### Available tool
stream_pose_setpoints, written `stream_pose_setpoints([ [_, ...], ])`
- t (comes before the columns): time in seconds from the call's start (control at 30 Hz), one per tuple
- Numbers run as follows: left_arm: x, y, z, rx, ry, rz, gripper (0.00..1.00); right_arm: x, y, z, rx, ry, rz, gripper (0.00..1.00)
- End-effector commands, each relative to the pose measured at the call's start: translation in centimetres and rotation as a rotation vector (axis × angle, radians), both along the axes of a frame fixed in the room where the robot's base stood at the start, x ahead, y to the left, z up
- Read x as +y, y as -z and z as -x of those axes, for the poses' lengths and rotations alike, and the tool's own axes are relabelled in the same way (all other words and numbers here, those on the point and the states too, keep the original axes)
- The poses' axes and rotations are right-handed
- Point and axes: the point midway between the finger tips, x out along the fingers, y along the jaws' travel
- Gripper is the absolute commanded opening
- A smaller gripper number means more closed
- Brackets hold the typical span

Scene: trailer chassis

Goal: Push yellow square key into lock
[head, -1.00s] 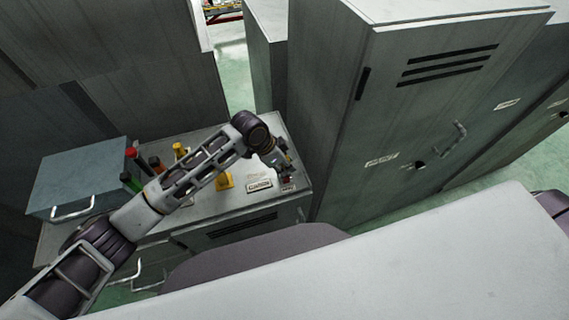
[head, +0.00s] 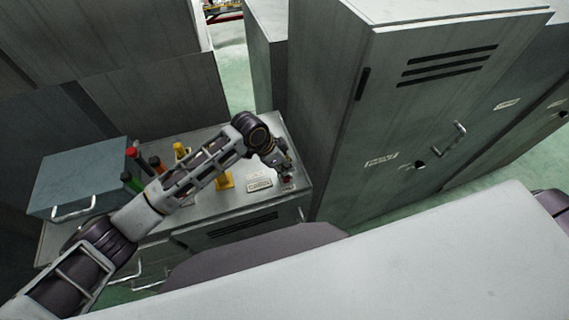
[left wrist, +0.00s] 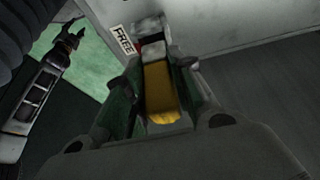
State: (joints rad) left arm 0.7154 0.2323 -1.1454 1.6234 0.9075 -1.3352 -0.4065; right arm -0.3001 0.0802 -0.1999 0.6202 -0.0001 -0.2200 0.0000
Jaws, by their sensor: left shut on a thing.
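My left gripper (head: 284,166) is over the front right corner of the low cabinet. In the left wrist view, its fingers (left wrist: 160,85) are shut on the yellow square key (left wrist: 160,92). The key's far end meets a small grey block (left wrist: 152,50) with a red part, which looks like the lock, beside a label reading FREE (left wrist: 122,40). I cannot tell how deep the key sits. In the head view, a small red and grey piece (head: 288,181) shows below the gripper, and the key is hidden. A dark gripper, apparently my right one (left wrist: 72,33), shows small.
A tall grey locker (head: 420,110) stands close on the right. Green floor shows behind.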

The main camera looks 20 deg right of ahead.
Motion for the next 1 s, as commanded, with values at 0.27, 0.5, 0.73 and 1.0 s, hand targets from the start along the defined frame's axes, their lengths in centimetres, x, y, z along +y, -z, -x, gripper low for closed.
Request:
stream_pose_setpoints([
  [0.27,0.0,0.5,0.0,0.000,0.000,0.000,0.00,-0.2,0.2,0.0,0.000,-0.001,0.002,0.40],
  [0.5,0.0,0.8,0.0,0.000,0.000,0.000,0.00,-0.2,0.3,0.0,0.001,-0.001,0.002,0.40],
  [0.73,0.0,1.2,0.0,0.000,0.000,0.000,0.00,-0.1,0.3,0.0,0.000,-0.001,0.001,0.40],
  [1.0,0.0,1.6,0.0,0.000,0.000,0.000,0.00,0.1,0.5,0.0,0.000,0.000,-0.001,0.40],
])
